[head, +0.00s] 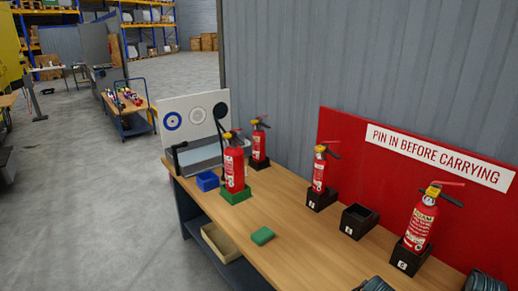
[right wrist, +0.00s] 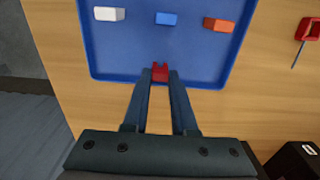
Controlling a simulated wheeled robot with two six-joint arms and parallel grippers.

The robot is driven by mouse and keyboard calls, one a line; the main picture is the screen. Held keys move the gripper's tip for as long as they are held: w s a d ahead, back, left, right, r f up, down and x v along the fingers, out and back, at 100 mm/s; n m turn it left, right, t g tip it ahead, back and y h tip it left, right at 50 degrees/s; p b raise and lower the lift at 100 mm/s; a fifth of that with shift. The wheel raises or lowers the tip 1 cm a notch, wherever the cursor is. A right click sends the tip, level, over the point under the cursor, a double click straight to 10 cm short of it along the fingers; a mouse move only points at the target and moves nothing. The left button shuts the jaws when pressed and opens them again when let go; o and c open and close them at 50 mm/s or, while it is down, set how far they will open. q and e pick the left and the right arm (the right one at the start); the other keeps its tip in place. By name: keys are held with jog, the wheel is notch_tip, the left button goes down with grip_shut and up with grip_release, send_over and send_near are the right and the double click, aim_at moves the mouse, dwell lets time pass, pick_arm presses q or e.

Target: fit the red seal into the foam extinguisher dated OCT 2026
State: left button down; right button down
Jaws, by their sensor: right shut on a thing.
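My right gripper (right wrist: 160,76) is shut on the red seal (right wrist: 160,71), which shows between its fingertips over the near edge of a blue tray (right wrist: 110,72) in the right wrist view. In the head view an extinguisher (head: 420,226) with what looks like a FOAM label stands upright in a black holder (head: 407,259) at the front right. Other red extinguishers stand in a green holder (head: 236,194), a middle black holder (head: 321,198) and a back black holder (head: 259,163). Their dates are too small to read. My left gripper is not in view.
White (right wrist: 109,14), blue (right wrist: 166,18) and orange (right wrist: 218,25) pieces lie in the tray. A red item with a pin (right wrist: 310,30) lies right of it.

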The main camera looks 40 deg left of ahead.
jog(key=shift+r+p, duration=1.45)
jog(key=shift+r, duration=0.05)
notch_tip(320, 180, up, 2)
jog(key=shift+r+p, duration=0.15)
jog(key=shift+p, duration=0.95)
jog(key=shift+a+f, duration=0.15)
jog(key=shift+f, duration=0.05)
